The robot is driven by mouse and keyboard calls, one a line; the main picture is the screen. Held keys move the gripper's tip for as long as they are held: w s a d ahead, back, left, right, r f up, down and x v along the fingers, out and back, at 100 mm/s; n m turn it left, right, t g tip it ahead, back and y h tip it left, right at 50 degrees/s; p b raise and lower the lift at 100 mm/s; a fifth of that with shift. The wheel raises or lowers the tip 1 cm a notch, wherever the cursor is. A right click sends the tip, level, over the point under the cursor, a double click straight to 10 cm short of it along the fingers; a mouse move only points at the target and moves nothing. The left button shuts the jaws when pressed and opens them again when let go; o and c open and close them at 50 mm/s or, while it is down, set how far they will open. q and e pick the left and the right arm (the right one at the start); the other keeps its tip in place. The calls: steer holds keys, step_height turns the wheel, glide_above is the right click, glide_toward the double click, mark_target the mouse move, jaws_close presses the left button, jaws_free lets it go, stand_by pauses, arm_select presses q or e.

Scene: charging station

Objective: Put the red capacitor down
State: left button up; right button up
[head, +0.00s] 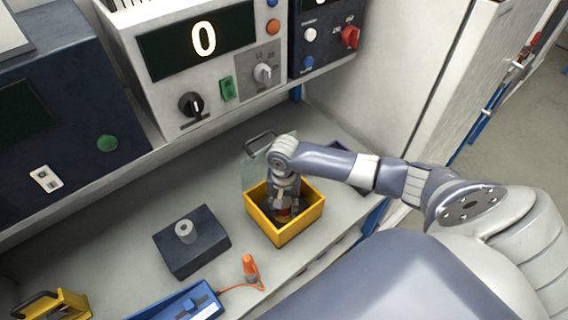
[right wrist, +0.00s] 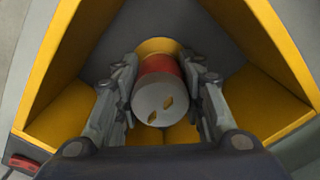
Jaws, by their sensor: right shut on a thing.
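The red capacitor (right wrist: 158,88) is a red cylinder with a pale grey end that bears two small yellow terminals. My right gripper (right wrist: 163,100) is shut on it, with one finger on each side. Gripper and capacitor are inside a yellow open box (head: 313,213) on the bench. In the head view the right gripper (head: 283,208) reaches down into this box, and only a little red shows below its fingers. I cannot tell whether the capacitor touches the box floor. My left gripper is not in view.
A dark block with a grey cylinder (head: 192,242) stands left of the box. An orange-tipped tool (head: 249,265) on a cable and a blue device (head: 190,304) lie in front. A grey panel showing 0 (head: 203,38) rises behind.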

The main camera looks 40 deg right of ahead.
steer(key=shift+f, duration=0.15)
steer(key=o, duration=1.2)
step_height(320, 180, up, 12)
steer(key=shift+r+b, duration=0.15)
steer(key=shift+b, duration=0.5)
